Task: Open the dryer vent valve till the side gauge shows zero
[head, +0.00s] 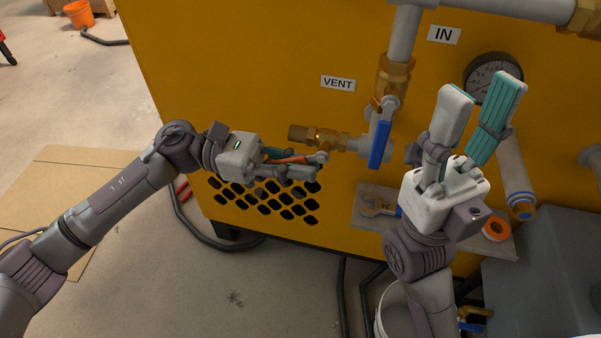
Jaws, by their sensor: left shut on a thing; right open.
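The brass vent valve (322,138) sticks out to the left from the pipework, below the VENT label (338,83) on the yellow cabinet. My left gripper (318,166) is shut on an orange-red lever (288,160) just below the valve; the fingers hide much of the lever and its joint with the valve. A round gauge (484,77) sits on the cabinet at the right. My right gripper's finger covers part of its face, and the needle reading is too small to tell. My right gripper (482,92) is open and empty, pointing up in front of the gauge.
A blue lever (380,143) hangs on the vertical pipe, between my grippers. A shelf (367,192) below bears a wrench-like tool and an orange roll (496,229). A grey tank (560,270) stands at the right, a white bucket (392,320) below. Floor at left is mostly clear.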

